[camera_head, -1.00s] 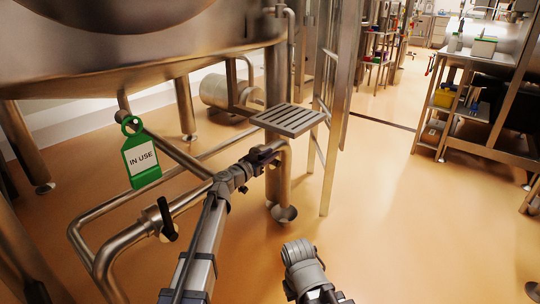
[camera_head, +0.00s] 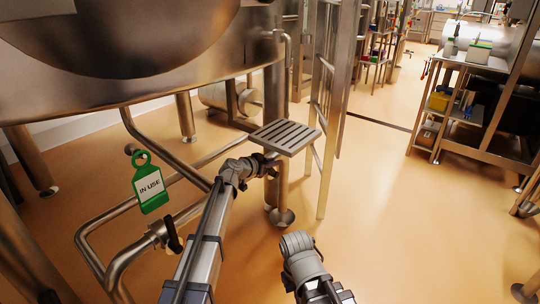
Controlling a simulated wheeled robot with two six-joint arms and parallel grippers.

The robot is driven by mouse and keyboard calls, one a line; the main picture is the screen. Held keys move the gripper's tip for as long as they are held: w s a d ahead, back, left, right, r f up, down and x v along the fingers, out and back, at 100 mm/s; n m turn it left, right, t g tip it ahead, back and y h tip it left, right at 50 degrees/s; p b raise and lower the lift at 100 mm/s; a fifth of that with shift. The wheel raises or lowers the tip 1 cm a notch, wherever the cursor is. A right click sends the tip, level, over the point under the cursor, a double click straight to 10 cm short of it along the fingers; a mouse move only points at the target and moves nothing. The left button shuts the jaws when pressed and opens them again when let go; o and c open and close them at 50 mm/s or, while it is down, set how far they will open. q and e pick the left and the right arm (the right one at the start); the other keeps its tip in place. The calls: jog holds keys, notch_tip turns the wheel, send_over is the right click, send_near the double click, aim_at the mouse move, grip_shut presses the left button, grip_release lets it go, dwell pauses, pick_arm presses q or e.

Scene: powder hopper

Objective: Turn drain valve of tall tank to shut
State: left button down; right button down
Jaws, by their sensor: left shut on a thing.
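A large steel tank (camera_head: 170,75) on legs fills the upper left, with drain piping (camera_head: 190,181) running below it. My left gripper (camera_head: 267,163) is shut at the pipework just below a slatted step. The part between its jaws looks like a valve handle but is mostly hidden by the gripper. Another valve with a black handle (camera_head: 173,236) sits on the lower pipe (camera_head: 125,262), apart from the gripper. My right arm shows at the bottom centre; its gripper is not in view.
A green IN USE tag (camera_head: 150,190) hangs by the pipes, left of my left arm. The slatted step (camera_head: 284,136) is right above the gripper, with an upright ladder frame (camera_head: 333,120) beside it. Open floor (camera_head: 400,210) lies to the right, before a steel bench (camera_head: 485,145).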

pick_arm(q)
jog(key=shift+w+d+r+g+y+p, duration=0.3)
jog(key=shift+w+r+g+p, duration=0.15)
jog(key=shift+p, duration=0.35)
jog(key=shift+f+g, duration=0.25)
jog(key=shift+f, duration=0.05)
pick_arm(e)
notch_tip(320, 180, up, 3)
jog(key=shift+r, duration=0.1)
pick_arm(q)
jog(key=c, duration=0.7)
grip_release()
